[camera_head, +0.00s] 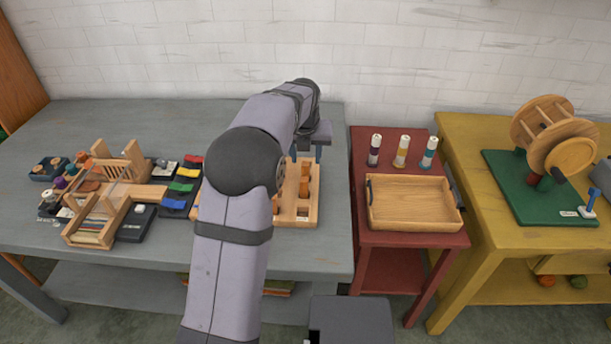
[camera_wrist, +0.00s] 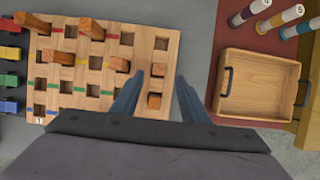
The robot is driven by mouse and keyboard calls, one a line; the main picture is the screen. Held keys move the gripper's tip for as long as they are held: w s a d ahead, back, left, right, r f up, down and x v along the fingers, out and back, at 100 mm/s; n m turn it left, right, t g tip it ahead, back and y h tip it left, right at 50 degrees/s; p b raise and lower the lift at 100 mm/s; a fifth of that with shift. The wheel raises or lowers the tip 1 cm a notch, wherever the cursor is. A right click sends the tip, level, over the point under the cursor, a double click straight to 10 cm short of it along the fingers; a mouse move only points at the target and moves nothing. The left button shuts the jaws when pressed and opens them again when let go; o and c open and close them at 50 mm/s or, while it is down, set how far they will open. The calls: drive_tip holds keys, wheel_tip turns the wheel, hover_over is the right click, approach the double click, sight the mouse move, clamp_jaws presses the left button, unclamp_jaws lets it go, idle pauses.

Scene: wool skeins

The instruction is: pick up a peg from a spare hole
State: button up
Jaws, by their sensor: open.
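A pale wooden pegboard (camera_head: 312,214) with rows of square holes lies on the grey table, partly hidden by my arm in the head view. The wrist view shows the same board (camera_wrist: 172,42) with colored marks between holes. Other pegs, such as a tall peg (camera_wrist: 91,28), stand farther left. My gripper (camera_wrist: 160,78) is open and empty. Its fingers appear on either side of the right-column pegs; their height above them is unclear.
A wooden tray (camera_head: 415,223) with dark handles sits on the red table, with three labeled spools (camera_head: 402,152) behind it. Colored blocks (camera_head: 180,187) lie left of the board. A wooden loom-like frame (camera_head: 120,195) stands farther left. A wheel device (camera_head: 550,135) stands on the yellow table.

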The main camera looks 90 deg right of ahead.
sight(306, 164)
drive_tip(key=shift+p+x, duration=0.75)
drive_tip(key=shift+x, duration=2.85)
drive_tip(key=shift+w, duration=0.1)
clamp_jaws()
